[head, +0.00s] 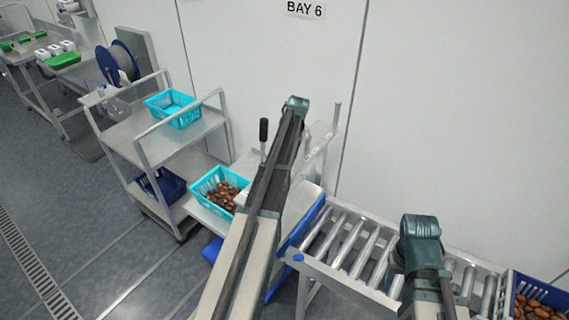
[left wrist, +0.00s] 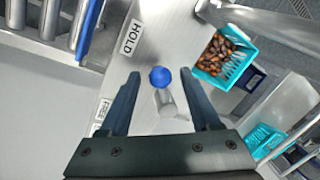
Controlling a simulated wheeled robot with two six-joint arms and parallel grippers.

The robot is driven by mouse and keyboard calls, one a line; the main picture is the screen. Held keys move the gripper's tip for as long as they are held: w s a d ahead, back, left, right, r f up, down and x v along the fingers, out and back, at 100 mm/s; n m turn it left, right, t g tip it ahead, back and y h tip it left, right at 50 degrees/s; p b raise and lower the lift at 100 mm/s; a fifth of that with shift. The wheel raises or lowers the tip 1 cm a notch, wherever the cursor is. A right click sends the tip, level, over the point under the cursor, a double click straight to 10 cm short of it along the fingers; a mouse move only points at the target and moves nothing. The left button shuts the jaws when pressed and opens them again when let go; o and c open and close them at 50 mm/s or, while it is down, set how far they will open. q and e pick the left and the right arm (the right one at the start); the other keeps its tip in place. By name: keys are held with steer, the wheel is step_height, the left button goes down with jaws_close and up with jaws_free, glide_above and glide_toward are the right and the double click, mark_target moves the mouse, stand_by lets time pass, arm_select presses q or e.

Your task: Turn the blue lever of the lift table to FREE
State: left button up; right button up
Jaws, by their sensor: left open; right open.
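The lever's round blue knob (left wrist: 160,77) shows in the left wrist view, with a short grey stem (left wrist: 170,104) beside it. The HOLD label (left wrist: 131,37) is above and left of the knob, and the FREE label (left wrist: 101,112) is below and left. My left gripper (left wrist: 161,72) is open, one finger on each side of the knob; I see no contact. In the head view my left arm hides the lever and the left fingers. My right gripper is open by the roller conveyor at lower right, its fingers largely hidden by my right arm.
A turquoise crate of dates (head: 207,183) stands beside my left arm, also in the left wrist view (left wrist: 212,68). A steel cart (head: 128,130) holds another turquoise crate (head: 172,108). The roller conveyor (head: 345,245) and a blue date crate (head: 541,291) are on the right.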

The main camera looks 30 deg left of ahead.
arm_select(q)
jaws_close()
stand_by(0.3)
